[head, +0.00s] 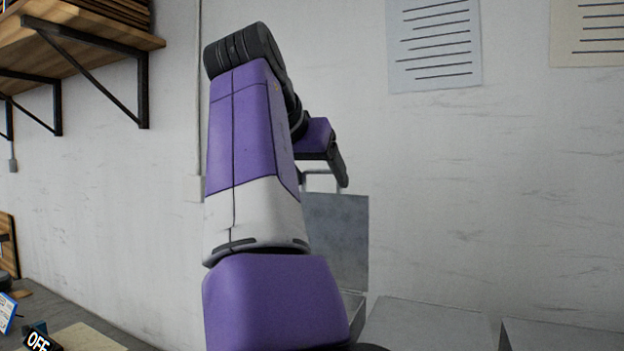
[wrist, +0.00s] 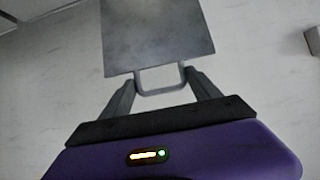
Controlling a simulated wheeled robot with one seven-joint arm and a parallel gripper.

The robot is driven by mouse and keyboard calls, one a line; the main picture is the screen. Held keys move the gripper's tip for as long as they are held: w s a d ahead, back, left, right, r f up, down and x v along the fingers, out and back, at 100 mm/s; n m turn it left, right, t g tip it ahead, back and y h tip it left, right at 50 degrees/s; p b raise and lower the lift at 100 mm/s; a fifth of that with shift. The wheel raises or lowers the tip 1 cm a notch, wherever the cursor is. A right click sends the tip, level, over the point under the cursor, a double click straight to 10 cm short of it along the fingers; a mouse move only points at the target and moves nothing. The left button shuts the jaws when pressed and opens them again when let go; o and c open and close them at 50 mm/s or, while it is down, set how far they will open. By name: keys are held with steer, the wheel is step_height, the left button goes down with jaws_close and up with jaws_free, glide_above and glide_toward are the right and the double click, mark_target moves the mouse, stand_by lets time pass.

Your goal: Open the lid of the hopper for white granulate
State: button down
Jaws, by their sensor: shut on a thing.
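The grey metal lid (head: 338,238) stands raised, close to upright, above its hopper box (head: 353,304), whose top shows partly behind my arm. The lid also fills the top middle of the wrist view (wrist: 156,36). Its handle (wrist: 158,91) is a thin metal loop on the lid's edge, and part of it shows in the head view (head: 322,173). My gripper (wrist: 158,80) is shut on this handle, with one finger at each side of the loop. In the head view my gripper (head: 341,168) is at the lid's top edge. Any granulate is hidden.
Two more grey boxes with closed tops, one nearer (head: 430,322) and one at the right edge (head: 562,337), stand to the right. A wooden shelf (head: 85,45) on black brackets is at the upper left. The wall behind carries paper sheets (head: 435,45).

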steer(key=shift+w+d+r+g, duration=0.35)
steer(key=shift+w+d, duration=0.1)
steer(key=shift+w, duration=0.15)
steer(key=shift+c, duration=2.2)
jaws_free()
steer(key=shift+f, duration=0.1)
steer(key=shift+a, duration=0.1)
steer(key=shift+s+a, duration=0.1)
steer(key=shift+s, duration=0.05)
steer(key=b+v, duration=0.2)
steer(key=v, duration=0.5)
steer(key=shift+s+r, duration=0.2)
steer(key=shift+r, duration=0.05)
